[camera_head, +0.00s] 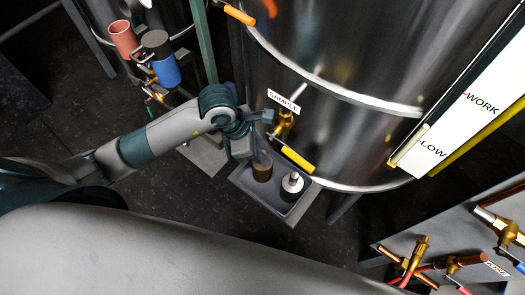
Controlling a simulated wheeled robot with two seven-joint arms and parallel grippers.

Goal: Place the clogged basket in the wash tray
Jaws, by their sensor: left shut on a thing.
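The wash tray (244,184) is a shallow dark grey tray below the steel vessel, near the middle of the view. A brown cylinder (262,172), which looks like the clogged basket, is upright at the tray's back left. My left gripper (256,136) is just above it, shut on it, with the grip point partly hidden by the fingers. A dark cylinder with a white top and a thin upright stem (292,186) stands in the tray to the right, apart from the brown one. I cannot tell if the brown basket touches the tray floor. My right gripper is out of view.
A brass sample valve (283,124) with a yellow handle (298,160) juts from the steel vessel (330,60), close to my gripper. Red (123,40) and blue (167,72) cylinders stand at upper left.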

